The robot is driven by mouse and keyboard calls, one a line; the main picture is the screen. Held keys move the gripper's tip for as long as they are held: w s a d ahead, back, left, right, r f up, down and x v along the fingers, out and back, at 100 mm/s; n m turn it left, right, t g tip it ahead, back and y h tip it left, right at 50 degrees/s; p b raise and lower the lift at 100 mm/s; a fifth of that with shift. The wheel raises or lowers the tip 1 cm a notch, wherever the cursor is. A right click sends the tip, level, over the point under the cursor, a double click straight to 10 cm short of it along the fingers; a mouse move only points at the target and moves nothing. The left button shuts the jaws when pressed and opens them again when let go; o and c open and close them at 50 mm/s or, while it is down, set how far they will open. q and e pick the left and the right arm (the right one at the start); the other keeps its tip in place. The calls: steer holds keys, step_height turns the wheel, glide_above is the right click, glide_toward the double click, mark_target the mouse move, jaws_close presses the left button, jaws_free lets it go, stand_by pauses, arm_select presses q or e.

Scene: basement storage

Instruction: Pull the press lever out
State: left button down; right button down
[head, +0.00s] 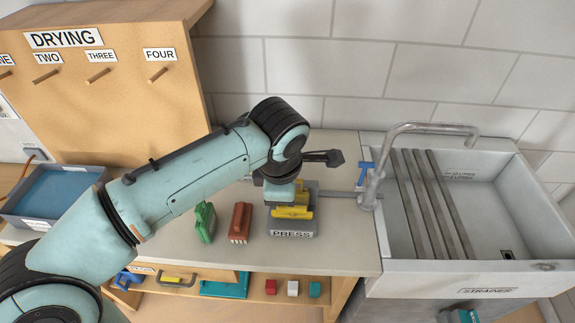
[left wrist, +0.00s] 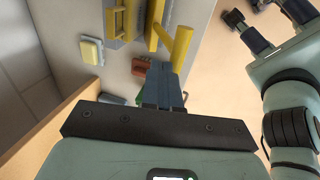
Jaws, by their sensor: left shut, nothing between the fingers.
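The grey press (head: 292,234), labelled PRESS, stands on the counter left of the sink, with yellow parts (head: 293,212) showing below my left wrist. In the left wrist view, a thick yellow bar (left wrist: 182,48), apparently the lever, extends from the press (left wrist: 133,48). My left gripper is shut and empty, its fingertips (left wrist: 160,68) at the near end of this bar. I cannot tell whether they touch it. In the head view my wrist hides the fingers and part of the press. My right gripper (left wrist: 264,20) is open and away from the press.
A green brush (head: 204,222) and a red-brown brush (head: 240,222) stand left of the press. The sink (head: 480,215) with its tap (head: 372,180) is to the right. A drying board (head: 110,110) with pegs rises behind my left arm. Counter in front of the press is clear.

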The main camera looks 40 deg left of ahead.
arm_select(q)
steer(key=shift+s+d+f+t+y+b, duration=0.15)
steer(key=shift+s+d+f+t+b, duration=0.05)
steer(key=shift+s+d+f+b, duration=0.2)
steer(key=shift+s+d+f+t+y+b, duration=0.15)
steer(key=shift+s+f+t+b, duration=0.1)
steer(key=shift+s+b, duration=0.25)
steer(key=shift+s+d+f+b, duration=0.45)
steer(key=shift+s+b, duration=0.2)
steer(key=shift+b, duration=0.05)
steer(key=shift+g, duration=0.25)
